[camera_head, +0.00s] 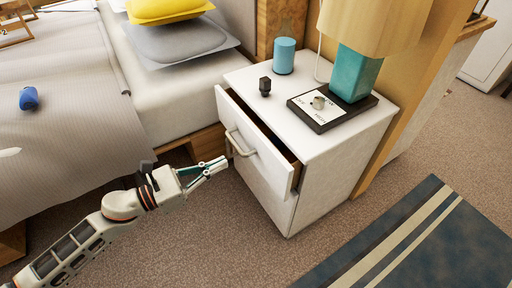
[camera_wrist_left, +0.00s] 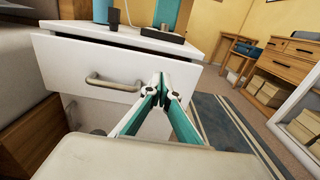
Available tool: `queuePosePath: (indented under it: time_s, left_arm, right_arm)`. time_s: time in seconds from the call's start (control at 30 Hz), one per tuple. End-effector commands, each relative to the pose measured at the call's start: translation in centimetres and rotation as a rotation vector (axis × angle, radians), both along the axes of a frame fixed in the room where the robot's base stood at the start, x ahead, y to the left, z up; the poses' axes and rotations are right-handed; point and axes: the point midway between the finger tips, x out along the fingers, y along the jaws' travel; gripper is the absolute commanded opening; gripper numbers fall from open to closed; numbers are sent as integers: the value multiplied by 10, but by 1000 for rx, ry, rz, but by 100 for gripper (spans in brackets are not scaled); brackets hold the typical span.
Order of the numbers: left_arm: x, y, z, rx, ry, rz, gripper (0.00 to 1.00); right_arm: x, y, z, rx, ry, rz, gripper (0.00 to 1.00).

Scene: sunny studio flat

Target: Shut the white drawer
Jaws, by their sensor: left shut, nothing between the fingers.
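The white drawer (camera_head: 258,146) is the top drawer of the white nightstand (camera_head: 323,181) beside the bed. It stands partly pulled out, with a dark gap showing behind its front. Its handle (camera_head: 240,145) is on the front face. My left gripper (camera_head: 223,163) is shut and empty, just in front of the drawer front near the handle. In the left wrist view, the drawer front (camera_wrist_left: 119,66) fills the upper middle, and the shut fingertips (camera_wrist_left: 160,82) are right of the handle (camera_wrist_left: 112,84). I cannot tell whether they touch the drawer. My right gripper is not in view.
The bed (camera_head: 165,98) is to the left. Carpet is open in front, with a striped rug (camera_head: 400,245) at right.

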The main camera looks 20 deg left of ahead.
Motion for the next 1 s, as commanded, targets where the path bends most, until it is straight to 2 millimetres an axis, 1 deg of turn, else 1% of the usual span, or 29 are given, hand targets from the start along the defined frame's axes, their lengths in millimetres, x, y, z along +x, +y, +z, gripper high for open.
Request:
queuePosePath:
  time_s: [0.03, 0.3, 0.5, 0.7, 1.0]
  left_arm:
    - [9, -6, 1, -1, -3, -1, 0]
    - [50, -39, 1, -1, -3, -1, 0]
    - [74, -58, 0, -1, -1, -1, 0]
    - [87, -67, 0, -1, 1, 0, 0]
    - [89, -70, 0, -1, 1, -1, 0]
  right_arm:
    - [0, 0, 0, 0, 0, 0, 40]
    - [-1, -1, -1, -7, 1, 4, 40]
    - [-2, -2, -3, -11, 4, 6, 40]
    - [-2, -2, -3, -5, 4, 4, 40]
    - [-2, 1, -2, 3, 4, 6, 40]
